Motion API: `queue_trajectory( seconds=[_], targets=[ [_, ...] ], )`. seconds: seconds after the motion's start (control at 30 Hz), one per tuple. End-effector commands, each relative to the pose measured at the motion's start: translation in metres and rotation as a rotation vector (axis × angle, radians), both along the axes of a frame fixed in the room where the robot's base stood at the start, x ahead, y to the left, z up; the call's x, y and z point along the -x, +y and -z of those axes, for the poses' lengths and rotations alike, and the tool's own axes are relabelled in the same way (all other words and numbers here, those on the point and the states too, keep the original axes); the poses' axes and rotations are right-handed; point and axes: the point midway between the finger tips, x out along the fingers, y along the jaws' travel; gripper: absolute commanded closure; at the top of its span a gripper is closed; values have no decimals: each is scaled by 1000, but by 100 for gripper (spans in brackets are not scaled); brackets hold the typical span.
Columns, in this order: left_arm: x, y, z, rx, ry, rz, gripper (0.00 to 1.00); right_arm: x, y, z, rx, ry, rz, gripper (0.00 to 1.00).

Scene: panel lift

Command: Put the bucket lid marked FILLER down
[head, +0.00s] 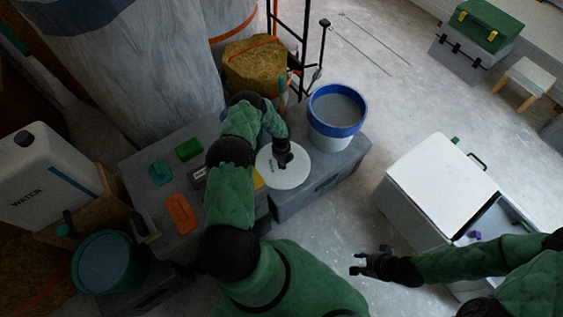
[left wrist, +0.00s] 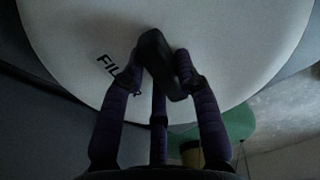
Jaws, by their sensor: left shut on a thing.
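The white round bucket lid (head: 282,172) is in my left gripper (head: 284,154), over the grey blocks in the middle of the head view. In the left wrist view the lid (left wrist: 220,30) fills the upper part, with dark FILLER lettering partly hidden by a finger. My left gripper (left wrist: 165,65) is shut on the lid's dark handle. Whether the lid touches the surface under it cannot be told. The bucket (head: 336,112) with a blue rim stands uncovered just right of and behind the lid, with grey contents. My right gripper (head: 362,265) is empty, its fingers apart, above the floor.
A grey block (head: 325,185) bears the bucket. On the grey surface to the left lie an orange item (head: 181,213), a green block (head: 189,149) and a teal item (head: 161,173). A white WATER canister (head: 42,180) stands far left. A white chest (head: 435,190) stands right; open floor lies between.

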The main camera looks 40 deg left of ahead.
Motion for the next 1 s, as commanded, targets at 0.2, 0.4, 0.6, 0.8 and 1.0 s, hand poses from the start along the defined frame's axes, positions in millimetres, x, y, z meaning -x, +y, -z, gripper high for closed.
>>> queue_trajectory(
  seconds=[0.2, 0.4, 0.6, 0.8, 1.0],
  targets=[
    [0, 0, 0, 0, 0, 0, 100, 0, 0, -1, 0, 0, 0, 60],
    [0, 0, 2, 1, 1, 0, 45, 0, 0, -1, 0, 0, 0, 60],
    [0, 0, 1, 0, 0, 0, 45, 0, 0, -1, 0, 0, 0, 60],
    [-1, 0, -8, -1, -2, 0, 45, 0, 0, -4, 0, 0, 0, 60],
    [-1, 0, -44, -2, -3, 0, 45, 0, 0, -20, 0, 0, 0, 60]
  ],
)
